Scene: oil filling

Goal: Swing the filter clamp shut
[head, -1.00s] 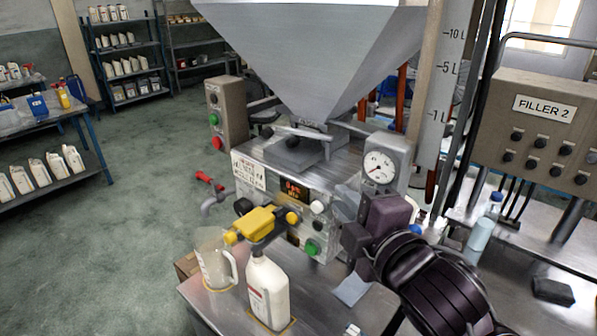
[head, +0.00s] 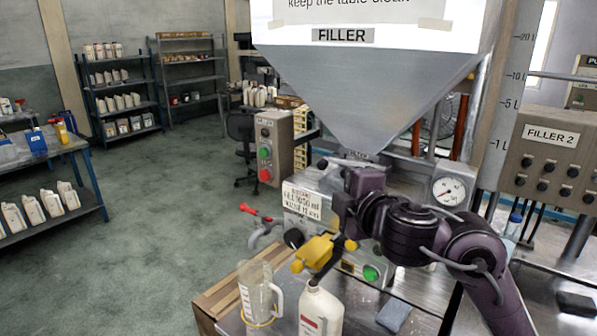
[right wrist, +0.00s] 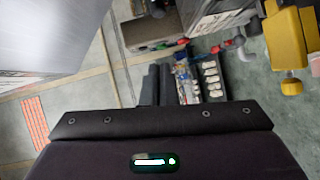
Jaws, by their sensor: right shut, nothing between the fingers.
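A yellow block with round yellow knobs (head: 318,252), which I take to be the filter clamp, sits at the spout on the filling machine's front. Whether it is fully closed I cannot tell. It also shows at the upper right of the right wrist view (right wrist: 288,42). My right gripper (head: 343,218) is at the machine's front, just above and right of the yellow block in the head view; contact cannot be made out. In the right wrist view its dark fingers (right wrist: 157,72) lie side by side, shut and empty. My left gripper is out of view.
A clear measuring jug (head: 258,291) and a white bottle (head: 320,311) stand below the yellow block. The hopper (head: 372,92) hangs above. A button box (head: 273,148) and a red-handled tap (head: 262,221) are to the left, a gauge (head: 449,191) to the right.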

